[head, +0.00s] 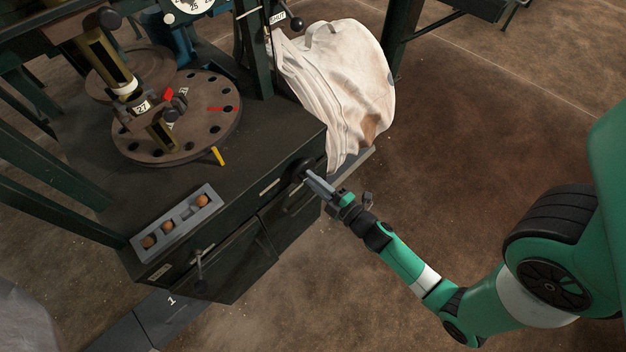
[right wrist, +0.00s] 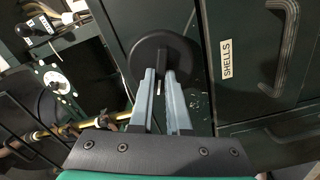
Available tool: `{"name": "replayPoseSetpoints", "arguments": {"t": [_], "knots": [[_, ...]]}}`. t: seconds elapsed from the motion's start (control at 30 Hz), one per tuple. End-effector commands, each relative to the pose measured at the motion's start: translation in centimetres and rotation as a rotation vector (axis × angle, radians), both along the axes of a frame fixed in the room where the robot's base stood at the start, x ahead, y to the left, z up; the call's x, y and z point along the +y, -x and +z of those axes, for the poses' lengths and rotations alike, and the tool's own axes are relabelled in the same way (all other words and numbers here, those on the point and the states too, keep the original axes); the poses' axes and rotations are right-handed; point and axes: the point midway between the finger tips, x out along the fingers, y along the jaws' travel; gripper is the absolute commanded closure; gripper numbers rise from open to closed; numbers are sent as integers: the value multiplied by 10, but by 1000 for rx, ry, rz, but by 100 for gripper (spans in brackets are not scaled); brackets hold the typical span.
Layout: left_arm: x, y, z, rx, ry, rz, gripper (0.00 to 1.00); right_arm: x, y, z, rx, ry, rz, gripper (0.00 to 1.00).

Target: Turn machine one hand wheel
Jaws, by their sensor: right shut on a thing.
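The hand wheel (head: 295,168) is a dark round disc on the front of machine one, near its right corner. In the right wrist view the black wheel (right wrist: 162,45) lies straight ahead of the fingers. My right gripper (head: 311,178) reaches the wheel from the lower right. In the right wrist view its two grey fingers (right wrist: 161,76) overlap the wheel's lower part and are shut on it. My left gripper is not in view.
A white bulk bag (head: 345,85) hangs just behind the wheel. A tray (head: 180,222) with several brown round pieces sits on the machine's front edge. A round turntable (head: 190,115) is on top. A drawer labelled SHELLS (right wrist: 262,62) is beside the wheel. The floor at right is clear.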

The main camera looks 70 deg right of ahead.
Motion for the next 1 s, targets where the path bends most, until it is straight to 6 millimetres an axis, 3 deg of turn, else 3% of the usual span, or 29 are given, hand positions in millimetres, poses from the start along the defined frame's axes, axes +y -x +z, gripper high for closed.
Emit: {"name": "replayPoseSetpoints", "arguments": {"t": [0.5,0.53,0.7,1.0], "knots": [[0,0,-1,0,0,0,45,0,0,0,10,22,0,100],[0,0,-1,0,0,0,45,0,0,0,10,21,0,83],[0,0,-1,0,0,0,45,0,0,0,10,21,0,55],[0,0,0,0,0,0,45,1,1,0,10,21,0,55]]}}
